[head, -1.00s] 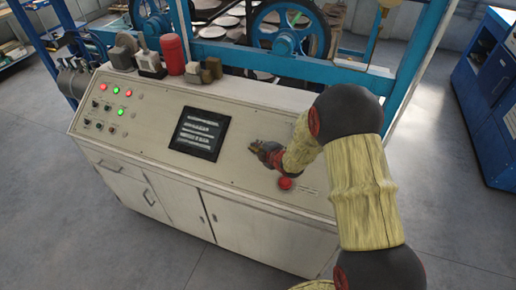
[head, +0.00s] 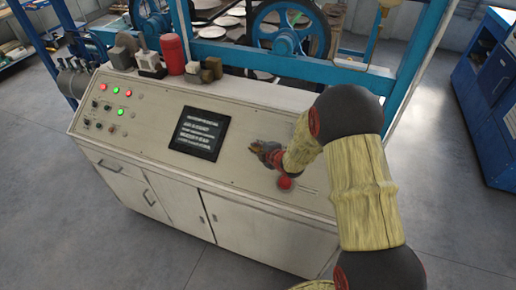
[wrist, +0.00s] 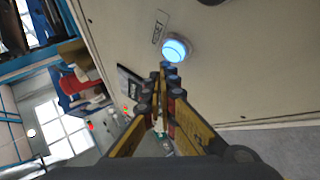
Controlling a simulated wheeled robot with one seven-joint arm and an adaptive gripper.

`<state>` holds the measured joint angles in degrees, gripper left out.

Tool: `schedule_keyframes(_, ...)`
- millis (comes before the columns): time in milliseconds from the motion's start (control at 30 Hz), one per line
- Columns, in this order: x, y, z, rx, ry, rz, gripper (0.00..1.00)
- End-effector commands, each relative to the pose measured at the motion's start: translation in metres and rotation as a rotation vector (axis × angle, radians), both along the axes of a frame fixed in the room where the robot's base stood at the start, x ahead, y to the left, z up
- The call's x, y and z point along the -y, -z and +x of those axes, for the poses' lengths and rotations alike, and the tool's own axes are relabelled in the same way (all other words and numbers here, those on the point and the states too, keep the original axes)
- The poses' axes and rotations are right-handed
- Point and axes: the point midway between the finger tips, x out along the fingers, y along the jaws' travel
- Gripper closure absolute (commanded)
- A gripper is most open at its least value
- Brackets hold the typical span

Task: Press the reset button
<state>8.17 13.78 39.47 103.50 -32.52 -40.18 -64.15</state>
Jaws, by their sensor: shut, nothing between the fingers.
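The reset button (wrist: 175,48) is a round button glowing light blue in a pale ring on the cream panel. A small label (wrist: 159,27) sits beside it in the wrist view; its print looks like RESET. My gripper (wrist: 168,72) has its fingers together with nothing between them. Its fingertips appear right at the lower edge of the button in the wrist view; I cannot tell whether they touch it. In the head view my gripper (head: 257,147) is low over the panel, right of the screen, and the button is not clearly visible there.
The control console (head: 240,205) has a dark screen (head: 199,134) and indicator lights at the left. A red button (head: 285,183) sits just below my wrist. A red cylinder (head: 173,54) and small devices stand on the back ledge. A blue machine frame (head: 275,65) rises behind.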

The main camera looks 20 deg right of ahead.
Motion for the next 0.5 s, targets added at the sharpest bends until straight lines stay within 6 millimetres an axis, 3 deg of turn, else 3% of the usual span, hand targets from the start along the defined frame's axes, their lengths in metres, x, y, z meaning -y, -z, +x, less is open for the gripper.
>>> schedule_keyframes(500,0.0024,0.0058,0.0027,0.000,0.000,0.000,1.00)
